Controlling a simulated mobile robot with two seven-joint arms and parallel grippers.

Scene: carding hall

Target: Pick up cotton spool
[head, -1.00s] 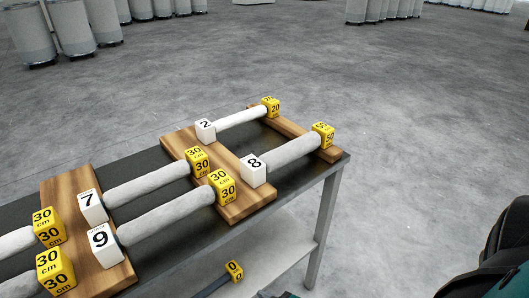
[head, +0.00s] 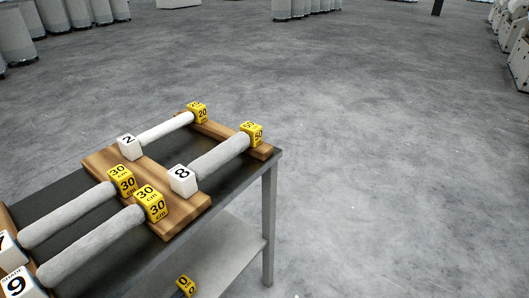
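Several cotton spools lie on wooden racks on a dark-topped table at the lower left of the head view. Each is a pale roll with a white numbered block at one end and a yellow block at the other. Spool 2 (head: 165,129) is thin and farthest back, with a yellow 20 block. Spool 8 (head: 218,157) is thicker and greyer, with a yellow 50 block. Spool 7 (head: 70,216) and spool 9 (head: 92,245) lie nearer, with yellow 30 cm blocks. Their white blocks are partly cut by the left edge. Neither of my grippers shows.
The table (head: 265,172) has a grey metal leg and a lower shelf (head: 228,258). A yellow block marked 0 (head: 185,286) shows low by the shelf. Grey floor (head: 400,180) is open to the right. Grey cans (head: 60,15) stand at the back left, pale machines (head: 519,62) at the far right.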

